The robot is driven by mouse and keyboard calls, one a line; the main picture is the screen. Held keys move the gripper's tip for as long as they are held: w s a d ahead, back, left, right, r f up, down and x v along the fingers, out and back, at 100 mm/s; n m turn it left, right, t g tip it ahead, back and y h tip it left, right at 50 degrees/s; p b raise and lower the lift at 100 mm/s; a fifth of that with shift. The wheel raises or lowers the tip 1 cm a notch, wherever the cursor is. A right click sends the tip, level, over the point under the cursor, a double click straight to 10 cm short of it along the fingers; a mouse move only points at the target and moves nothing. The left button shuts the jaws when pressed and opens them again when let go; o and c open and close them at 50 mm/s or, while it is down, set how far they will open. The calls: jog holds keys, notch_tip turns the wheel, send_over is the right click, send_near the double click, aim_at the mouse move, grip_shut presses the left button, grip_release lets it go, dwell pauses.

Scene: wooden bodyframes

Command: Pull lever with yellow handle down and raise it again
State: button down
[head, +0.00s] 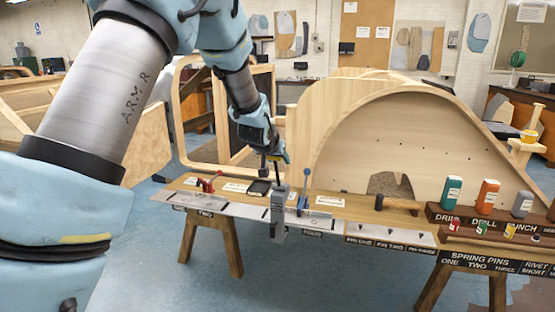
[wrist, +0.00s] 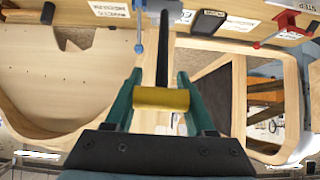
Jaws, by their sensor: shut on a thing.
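The lever's yellow handle (wrist: 162,100) sits between the green fingers of my gripper (wrist: 160,98) in the wrist view. My gripper is shut on it. A dark lever bar (wrist: 162,50) runs from the handle to a grey base. In the head view, my gripper (head: 276,157) is above the workbench, over the grey lever base (head: 279,212) at the bench's front edge. The dark bar (head: 277,174) stands about upright between base and gripper. The yellow handle is mostly hidden by my gripper in the head view.
A blue-handled lever (head: 305,180) stands close to the right of the grey base. A red clamp (head: 208,184) and a black block (head: 258,188) lie to the left. A large wooden frame (head: 370,130) rises behind the bench.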

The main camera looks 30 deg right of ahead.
jog(key=shift+s+a+f, duration=0.15)
jog(key=shift+f, duration=0.4)
jog(key=c, duration=0.7)
grip_release()
jog(key=shift+o, duration=0.8)
jog(key=o, duration=0.3)
jog(key=shift+r, duration=0.2)
jog(key=shift+r, duration=0.1)
jog(key=b+v, duration=0.2)
jog(key=v, duration=0.8)
jog(key=shift+r+b, duration=0.25)
jog(key=shift+b, duration=0.1)
jog(key=shift+s, duration=0.15)
